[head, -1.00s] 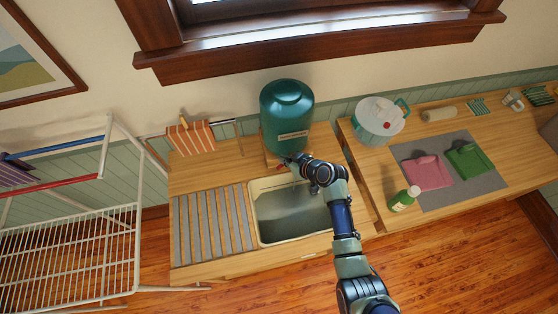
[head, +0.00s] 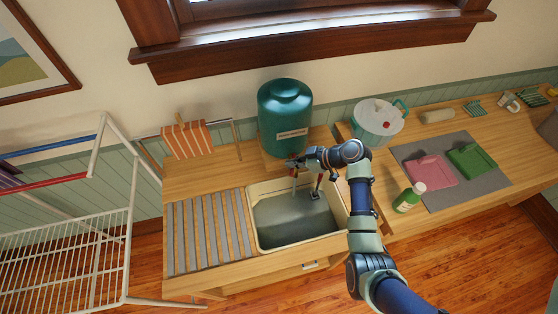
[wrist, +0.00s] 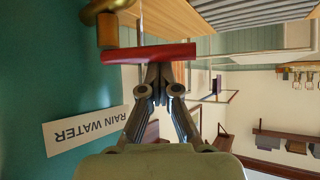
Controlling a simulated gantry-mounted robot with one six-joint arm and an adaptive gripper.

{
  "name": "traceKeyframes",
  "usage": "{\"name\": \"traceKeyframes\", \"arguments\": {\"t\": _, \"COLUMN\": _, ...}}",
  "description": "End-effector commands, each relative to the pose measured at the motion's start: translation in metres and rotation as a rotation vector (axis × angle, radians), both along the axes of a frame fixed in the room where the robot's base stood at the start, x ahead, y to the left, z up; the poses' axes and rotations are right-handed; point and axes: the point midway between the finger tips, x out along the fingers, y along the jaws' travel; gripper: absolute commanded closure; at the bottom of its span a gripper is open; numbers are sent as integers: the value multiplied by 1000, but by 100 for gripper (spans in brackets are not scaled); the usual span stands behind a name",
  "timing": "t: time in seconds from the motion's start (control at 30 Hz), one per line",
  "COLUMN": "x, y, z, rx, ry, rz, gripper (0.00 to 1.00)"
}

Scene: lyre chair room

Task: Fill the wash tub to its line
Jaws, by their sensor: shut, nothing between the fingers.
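The wash tub (head: 255,231) is a cream-rimmed basin set in the wooden counter, with greyish water in it; its fill line cannot be made out. A green tank (head: 285,105) stands behind it, and its "RAIN WATER" label (wrist: 85,130) shows upside down in the wrist view. A red tap lever (wrist: 150,53) on a brass fitting (wrist: 98,12) sticks out from the tank. A thin pale streak, seemingly water, hangs below the tap over the tub. My gripper (head: 296,162) is shut and empty at the tap. Its fingertips (wrist: 155,72) are against or very near the lever; contact is unclear.
A small dark fitting with a red part (head: 317,186) stands at the tub's back right. A slatted drainboard (head: 208,233) lies left. A lidded pot (head: 377,122), a green bottle (head: 409,197) and a grey mat (head: 455,197) occupy the right counter. A white rack (head: 70,240) stands far left.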

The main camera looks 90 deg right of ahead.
Motion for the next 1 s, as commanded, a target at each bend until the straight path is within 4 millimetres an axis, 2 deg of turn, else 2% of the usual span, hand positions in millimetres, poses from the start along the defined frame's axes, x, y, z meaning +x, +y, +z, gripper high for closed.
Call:
{"name": "traceKeyframes", "arguments": {"t": 0.7, "x": -3, "y": 0, "z": 0, "rx": 0, "ry": 1, "rz": -1, "gripper": 100}}
{"name": "traceKeyframes", "arguments": {"t": 1.0, "x": 5, "y": -10, "z": -2, "rx": 0, "ry": 0, "rz": 0, "gripper": 100}}
